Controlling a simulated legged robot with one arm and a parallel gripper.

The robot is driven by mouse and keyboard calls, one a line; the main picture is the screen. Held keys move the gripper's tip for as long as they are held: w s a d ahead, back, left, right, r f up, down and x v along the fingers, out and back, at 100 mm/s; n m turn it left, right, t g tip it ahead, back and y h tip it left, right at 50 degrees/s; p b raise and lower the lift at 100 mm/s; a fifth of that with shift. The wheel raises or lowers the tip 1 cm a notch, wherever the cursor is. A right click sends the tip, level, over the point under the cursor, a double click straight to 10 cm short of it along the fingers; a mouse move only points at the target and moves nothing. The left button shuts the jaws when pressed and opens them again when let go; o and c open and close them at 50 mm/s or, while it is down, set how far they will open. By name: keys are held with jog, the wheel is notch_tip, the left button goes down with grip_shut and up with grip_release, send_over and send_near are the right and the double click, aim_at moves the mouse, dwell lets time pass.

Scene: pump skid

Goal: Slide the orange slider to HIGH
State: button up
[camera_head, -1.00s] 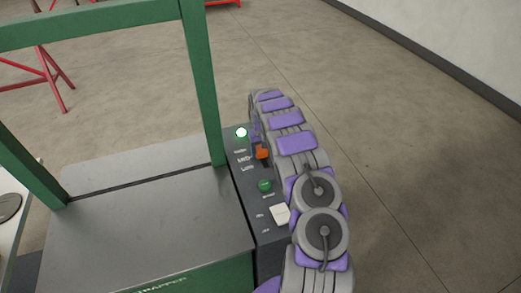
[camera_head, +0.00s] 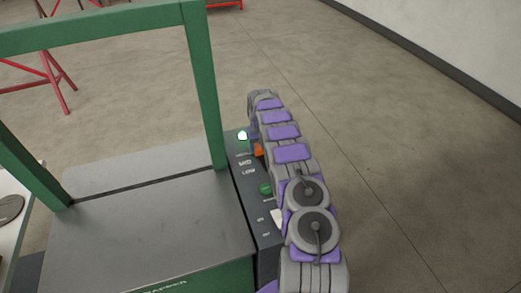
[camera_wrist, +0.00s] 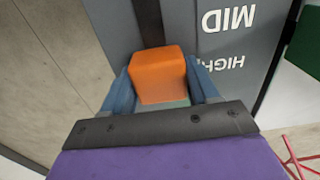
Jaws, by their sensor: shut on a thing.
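The orange slider (camera_wrist: 158,73) sits between the two blue fingers of my gripper (camera_wrist: 159,80) in the wrist view. The gripper is shut on it. In the wrist view the slider stands about level with the HIGH label (camera_wrist: 223,62), past the MID label (camera_wrist: 229,18); the dark slot (camera_wrist: 148,22) runs out behind it on the MID side. In the head view only a small part of the slider (camera_head: 258,150) shows beside my arm, on the dark control panel (camera_head: 233,157). My arm hides the fingers there.
A lit white-green lamp (camera_head: 242,135) is at the panel's far end. A green knob (camera_head: 265,189) and a white switch (camera_head: 277,217) lie nearer, partly behind my arm. A green frame post (camera_head: 203,90) rises left of the panel. Open floor lies to the right.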

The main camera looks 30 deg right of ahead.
jog(key=shift+w+d+r, duration=0.15)
jog(key=shift+w+d, duration=0.05)
jog(key=shift+w, duration=0.6)
jog(key=o, duration=1.1)
jog(key=shift+r, duration=0.1)
jog(key=shift+c, duration=0.2)
jog(key=o, duration=0.4)
jog(key=shift+d+f, duration=0.1)
jog(key=shift+f, duration=0.1)
jog(key=shift+c, duration=0.2)
notch_tip(320, 180, up, 17)
jog(key=p, duration=0.8)
jog(key=shift+d, duration=0.1)
